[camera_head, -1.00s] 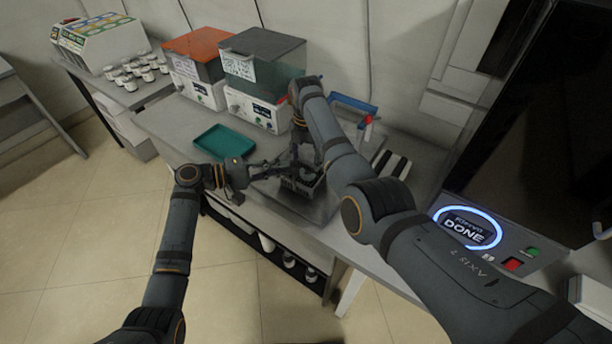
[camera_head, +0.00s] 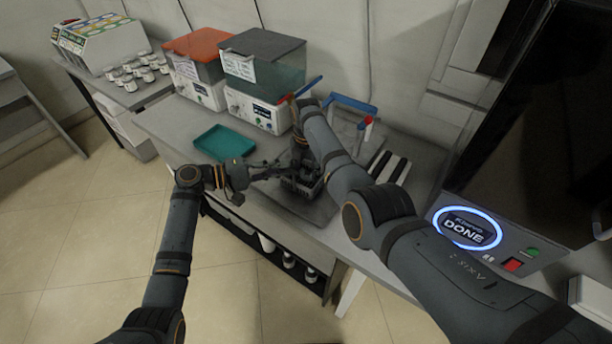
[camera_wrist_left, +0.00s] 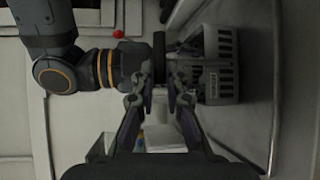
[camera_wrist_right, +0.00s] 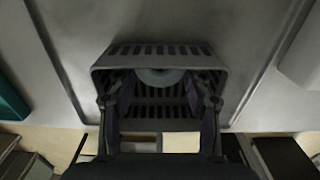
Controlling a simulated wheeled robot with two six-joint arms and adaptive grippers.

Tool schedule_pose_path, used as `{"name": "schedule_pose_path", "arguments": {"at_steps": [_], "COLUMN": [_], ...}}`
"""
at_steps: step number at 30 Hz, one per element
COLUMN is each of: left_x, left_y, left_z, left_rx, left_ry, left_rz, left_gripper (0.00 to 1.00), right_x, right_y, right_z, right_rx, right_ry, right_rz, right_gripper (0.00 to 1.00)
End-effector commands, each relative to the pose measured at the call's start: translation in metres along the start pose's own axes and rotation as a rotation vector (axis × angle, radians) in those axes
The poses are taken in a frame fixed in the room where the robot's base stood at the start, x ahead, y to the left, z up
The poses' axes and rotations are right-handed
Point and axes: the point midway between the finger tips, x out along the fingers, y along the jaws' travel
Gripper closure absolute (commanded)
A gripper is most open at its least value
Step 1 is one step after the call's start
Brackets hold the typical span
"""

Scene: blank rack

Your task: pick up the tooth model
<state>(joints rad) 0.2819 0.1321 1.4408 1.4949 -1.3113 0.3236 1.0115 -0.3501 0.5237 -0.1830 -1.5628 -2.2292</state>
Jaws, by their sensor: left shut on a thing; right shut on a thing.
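A grey slotted basket (camera_head: 305,186) stands on the bench top. It also shows in the right wrist view (camera_wrist_right: 151,50) and at the right of the left wrist view (camera_wrist_left: 221,65). A pale round thing, apparently the tooth model (camera_wrist_right: 160,77), lies low inside it. My right gripper (camera_wrist_right: 160,90) reaches down into the basket, its fingers on either side of this pale thing, which it seems to hold. My left gripper (camera_wrist_left: 166,87) is shut close beside the basket, seemingly on its edge; the exact contact is hidden. In the head view the left gripper (camera_head: 282,167) comes in from the left.
A teal tray (camera_head: 224,142) lies left of the basket. Two lidded devices, one orange (camera_head: 200,45) and one dark (camera_head: 262,45), stand behind. A blue-handled rack (camera_head: 353,104) is behind my right arm. A machine panel reading DONE (camera_head: 465,229) is at the right.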

Motion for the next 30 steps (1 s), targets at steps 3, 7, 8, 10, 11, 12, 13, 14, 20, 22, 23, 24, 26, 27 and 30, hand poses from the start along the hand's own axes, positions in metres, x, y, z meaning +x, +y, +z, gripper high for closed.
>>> {"name": "schedule_pose_path", "arguments": {"at_steps": [3, 7, 8, 10, 11, 12, 13, 14, 20, 22, 23, 24, 26, 27, 30], "left_x": [0.0, 0.0, 0.0, 0.0, 0.0, 0.0, 0.0, 0.0, 0.0, 0.0, 0.0, 0.0, 0.0, 0.0, 0.0], "left_y": [-0.001, -0.001, -0.001, -0.001, -0.001, -0.001, -0.001, -0.001, -0.001, -0.001, -0.001, -0.001, -0.001, -0.001, -0.001], "left_z": [0.0, 0.0, 0.0, 0.0, 0.0, 0.0, 0.0, 0.0, 0.0, 0.0, 0.0, 0.0, 0.0, 0.0, 0.0], "left_rx": [-0.001, -0.001, -0.001, -0.001, -0.001, -0.001, -0.001, -0.001, -0.001, -0.001, -0.001, -0.001, -0.001, -0.001, -0.001], "left_ry": [0.0, 0.0, 0.0, 0.0, 0.0, 0.0, 0.0, 0.0, 0.0, 0.0, 0.0, 0.0, 0.0, 0.0, 0.0], "left_rz": [-0.002, -0.002, -0.002, -0.002, -0.002, -0.002, -0.002, -0.002, -0.002, -0.002, -0.002, -0.002, -0.002, -0.002, -0.002], "left_gripper": [1.0, 1.0, 1.0, 1.0, 1.0, 1.0, 1.0, 1.0, 1.0, 1.0, 1.0, 1.0, 1.0, 1.0, 0.81], "right_x": [-0.001, -0.016, -0.023, -0.04, -0.047, -0.057, -0.064, -0.07, -0.097, -0.1, -0.1, -0.101, -0.101, -0.101, -0.1], "right_y": [0.0, 0.001, 0.001, 0.001, 0.001, 0.001, 0.001, 0.001, 0.0, 0.0, 0.0, 0.0, 0.0, 0.0, 0.0], "right_z": [0.0, 0.0, 0.0, 0.0, 0.0, 0.0, 0.001, 0.0, 0.0, 0.0, 0.0, 0.0, 0.0, 0.0, 0.0], "right_rx": [0.0, -0.001, -0.001, -0.001, -0.001, -0.001, 0.0, 0.0, 0.0, 0.0, 0.0, 0.0, 0.0, 0.0, 0.0], "right_ry": [0.0, -0.001, -0.002, -0.002, -0.002, -0.002, -0.003, -0.002, 0.0, 0.0, 0.0, 0.0, 0.0, 0.0, 0.0], "right_rz": [0.0, 0.002, 0.004, 0.004, 0.004, 0.004, 0.004, 0.003, 0.0, 0.0, 0.0, 0.0, 0.0, 0.0, 0.0], "right_gripper": [0.67, 0.68, 0.68, 0.68, 0.68, 0.68, 0.68, 0.68, 0.68, 0.68, 0.68, 0.68, 0.68, 0.68, 0.68]}}
